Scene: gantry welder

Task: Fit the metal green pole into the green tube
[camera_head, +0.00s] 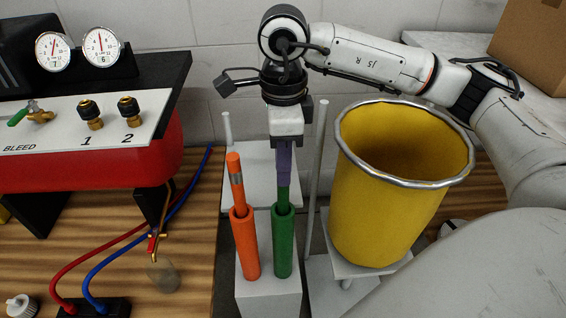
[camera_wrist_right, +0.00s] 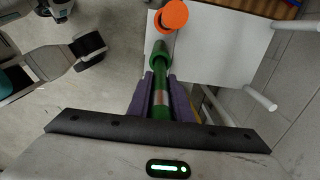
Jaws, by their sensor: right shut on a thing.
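The green tube (camera_head: 283,245) stands upright on a pale block, beside the orange tube (camera_head: 245,245). My right gripper (camera_head: 284,162) is above the green tube, its purple fingers shut on the green metal pole (camera_head: 283,196). The pole points down, and its lower end meets the mouth of the green tube; how deep it sits inside is hidden. In the right wrist view the pole (camera_wrist_right: 161,108), with a pale metal band, lies between the fingers and lines up with the green tube (camera_wrist_right: 158,54). An orange pole (camera_head: 235,180) stands in the orange tube.
A yellow bin (camera_head: 385,205) with a metal rim stands close to the right of the tubes. Thin grey posts (camera_head: 315,160) rise beside my right gripper. A red and white gauge panel (camera_head: 85,140) with hoses is at the left, on a wooden table (camera_head: 185,270).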

